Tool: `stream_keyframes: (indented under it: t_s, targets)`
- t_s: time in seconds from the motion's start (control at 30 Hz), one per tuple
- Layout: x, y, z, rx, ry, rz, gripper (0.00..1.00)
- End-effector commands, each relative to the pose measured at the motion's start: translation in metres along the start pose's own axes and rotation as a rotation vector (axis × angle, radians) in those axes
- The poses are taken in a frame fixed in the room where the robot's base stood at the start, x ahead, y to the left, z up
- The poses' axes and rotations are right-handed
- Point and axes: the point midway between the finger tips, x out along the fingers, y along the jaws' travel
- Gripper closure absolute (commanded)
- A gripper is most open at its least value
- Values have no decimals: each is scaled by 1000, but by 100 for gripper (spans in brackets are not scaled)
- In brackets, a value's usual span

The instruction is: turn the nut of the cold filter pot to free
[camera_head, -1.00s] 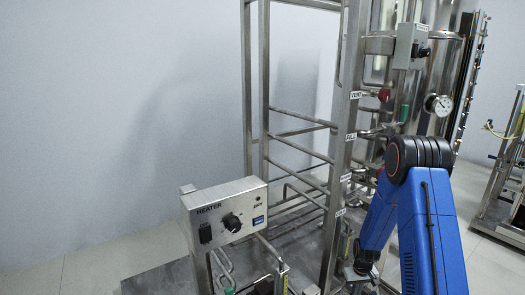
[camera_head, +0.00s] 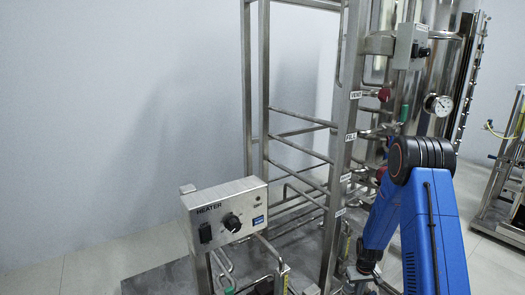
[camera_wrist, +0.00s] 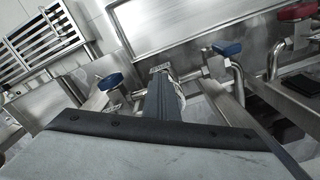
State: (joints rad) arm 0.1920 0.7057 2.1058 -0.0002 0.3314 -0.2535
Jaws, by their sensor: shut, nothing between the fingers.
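In the wrist view my gripper (camera_wrist: 159,78) is seen from behind as a narrow dark form pointing away from the camera. It is shut and empty, among steel pipework. Steel fittings and a pale ribbed part lie close around its tip; I cannot tell whether it touches any of them. I cannot make out the nut or the cold filter pot for certain in either view.
Blue valve handles (camera_wrist: 110,82) (camera_wrist: 227,48) stand left and right of the gripper, and a red handle (camera_wrist: 296,12) is at upper right. The steel frame post (camera_head: 342,150), heater box (camera_head: 226,212) and steel vessel (camera_head: 440,75) with a gauge (camera_head: 438,105) surround the arm.

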Motion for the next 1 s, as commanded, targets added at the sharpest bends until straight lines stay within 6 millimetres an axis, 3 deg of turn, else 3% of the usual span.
stream_keyframes:
  t_s: [0.43, 1.0]
  targets:
    - [-3, 3, 6, 0, 3, 1, 100]
    - [-56, 3, 6, 0, 3, 1, 100]
